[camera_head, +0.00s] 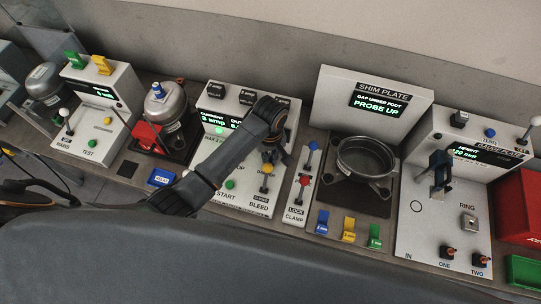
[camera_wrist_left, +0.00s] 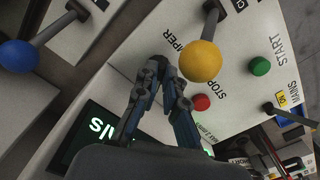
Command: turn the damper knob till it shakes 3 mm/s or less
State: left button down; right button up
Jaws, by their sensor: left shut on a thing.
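The damper knob is mostly hidden by my left gripper (camera_head: 268,154), which is shut on it at the right side of the white test panel (camera_head: 212,103). In the left wrist view, my fingers (camera_wrist_left: 160,70) close together beside a partly covered label ending in "MPER". A yellow ball lever (camera_head: 267,169) stands just below the gripper; it also shows close to the fingertips in the left wrist view (camera_wrist_left: 200,61). The lit green display (camera_head: 219,118) is partly covered by my arm; in the wrist view only "/s" of its text (camera_wrist_left: 100,128) is legible. My right gripper is not in view.
A green START button (camera_head: 230,184) and a red button (camera_wrist_left: 201,102) sit near the knob. A compressor (camera_head: 166,104) stands to the left.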

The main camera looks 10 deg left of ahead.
pick_arm(q)
jog(key=m, duration=0.5)
jog(key=shift+a+m, duration=0.2)
jog(key=shift+m, duration=0.1)
jog(key=shift+a+m, duration=0.1)
jog(key=shift+m, duration=2)
jog(key=c, duration=1.4)
grip_release()
jog(key=shift+c, duration=0.2)
jog(key=shift+r, duration=0.1)
notch_tip(320, 180, up, 12)
